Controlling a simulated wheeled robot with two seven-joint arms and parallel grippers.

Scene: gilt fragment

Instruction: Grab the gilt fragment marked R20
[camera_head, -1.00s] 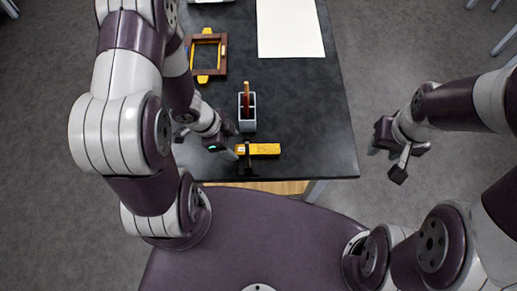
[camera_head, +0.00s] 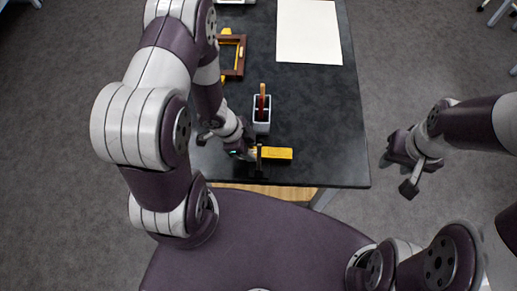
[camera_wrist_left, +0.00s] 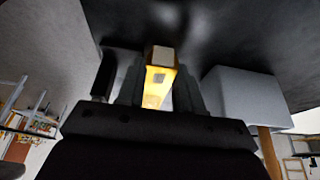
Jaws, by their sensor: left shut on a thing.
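The gilt fragment (camera_head: 278,154) is a yellow bar near the table's front edge, lying left to right in the head view. My left gripper (camera_head: 256,154) is shut on its left end, with a dark finger across the bar. In the left wrist view the fragment (camera_wrist_left: 155,88) sits between the two fingers of my left gripper (camera_wrist_left: 158,90), a pale end and a small dark mark showing. I cannot read any marking on it. My right gripper (camera_head: 398,174) is empty and open, off to the right of the table.
A brown and yellow frame (camera_head: 240,57) lies farther back. A white sheet (camera_head: 308,30) lies at the back right. The dark table (camera_head: 325,125) is clear to the right.

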